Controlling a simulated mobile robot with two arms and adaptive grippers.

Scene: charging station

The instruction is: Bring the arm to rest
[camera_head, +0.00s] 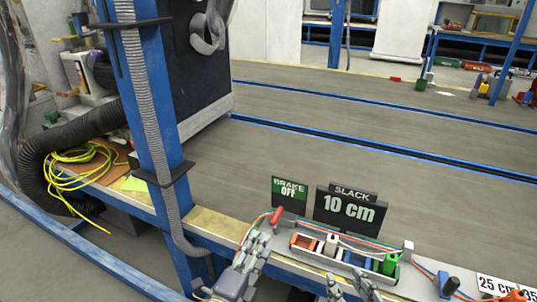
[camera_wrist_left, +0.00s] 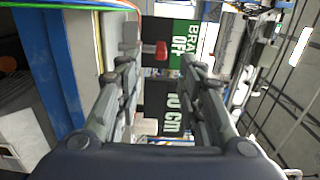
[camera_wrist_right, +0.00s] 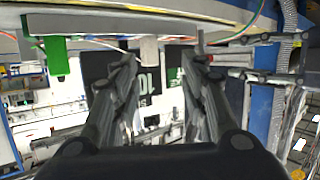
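My left gripper (camera_head: 257,242) is at the bottom middle of the head view, just below and left of a red-handled lever (camera_head: 276,215). In the left wrist view its fingers (camera_wrist_left: 157,62) are spread, with the red handle (camera_wrist_left: 160,49) seen between the tips and nothing gripped. My right gripper (camera_head: 348,285) is at the bottom edge of the head view, in front of the tray, and partly cut off. In the right wrist view its fingers (camera_wrist_right: 160,65) are spread and empty. A sign reading BRAKE OFF (camera_head: 289,191) stands behind the lever.
A SLACK 10 cm sign (camera_head: 348,207) stands behind a grey tray (camera_head: 345,268) with orange, white, blue and green pieces. A blue post (camera_head: 155,130) with a grey hose rises at the left. A yellow cable coil (camera_head: 80,170) lies beyond it.

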